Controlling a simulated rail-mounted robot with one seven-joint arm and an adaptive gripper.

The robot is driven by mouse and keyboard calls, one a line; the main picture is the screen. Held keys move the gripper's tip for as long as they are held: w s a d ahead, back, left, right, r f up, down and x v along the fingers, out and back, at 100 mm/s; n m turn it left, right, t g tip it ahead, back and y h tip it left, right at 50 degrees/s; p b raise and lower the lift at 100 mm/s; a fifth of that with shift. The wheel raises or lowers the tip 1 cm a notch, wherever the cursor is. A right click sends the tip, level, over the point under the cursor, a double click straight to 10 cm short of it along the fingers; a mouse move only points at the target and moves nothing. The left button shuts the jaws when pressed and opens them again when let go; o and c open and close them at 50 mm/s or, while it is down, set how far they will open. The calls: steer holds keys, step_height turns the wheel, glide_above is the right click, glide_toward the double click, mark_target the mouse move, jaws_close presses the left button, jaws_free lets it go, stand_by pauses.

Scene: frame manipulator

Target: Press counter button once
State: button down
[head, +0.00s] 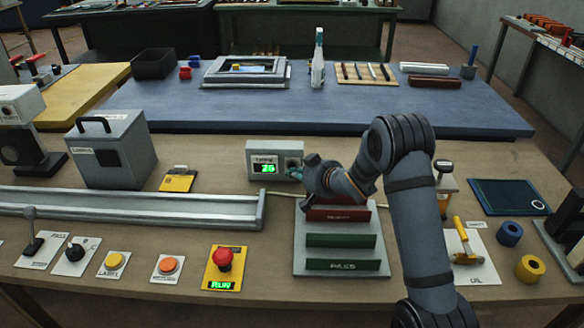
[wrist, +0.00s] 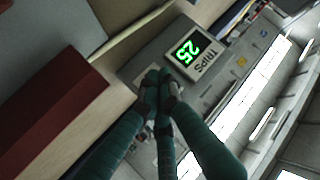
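The counter (head: 258,152) is a small grey box with a green lit display that seems to read 25. It stands on the bench near the middle of the head view. The display (wrist: 187,50) also shows rotated in the wrist view. My gripper (head: 298,167) is at the right part of the counter's front face, over where a dark round part shows. In the wrist view the tips of my gripper (wrist: 160,86) are together, with nothing visible between them, beside the display. The counter's button is largely hidden behind the fingertips; I cannot tell whether they touch it.
A red button on a yellow plate (head: 222,268), an orange button (head: 167,265) and a yellow button (head: 113,261) line the front edge. A rack with red and green bars (head: 341,241) lies below my arm. A grey rail (head: 130,205) runs left, and a blue mat (head: 330,108) lies behind.

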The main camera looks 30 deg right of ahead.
steer(key=shift+w+d, duration=0.2)
steer(key=shift+w, duration=0.15)
stand_by(0.6)
steer(key=shift+s, duration=0.1)
steer(key=shift+s+a+b, duration=0.4)
steer(key=shift+s+b, duration=0.1)
steer(key=shift+s, duration=0.15)
steer(key=s+b, duration=0.1)
steer(key=s+a+b, duration=0.2)
steer(key=shift+s+f, duration=0.15)
steer(key=shift+s, duration=0.15)
steer(key=shift+s+a, duration=0.2)
steer(key=shift+s, duration=0.2)
steer(key=shift+w, duration=0.1)
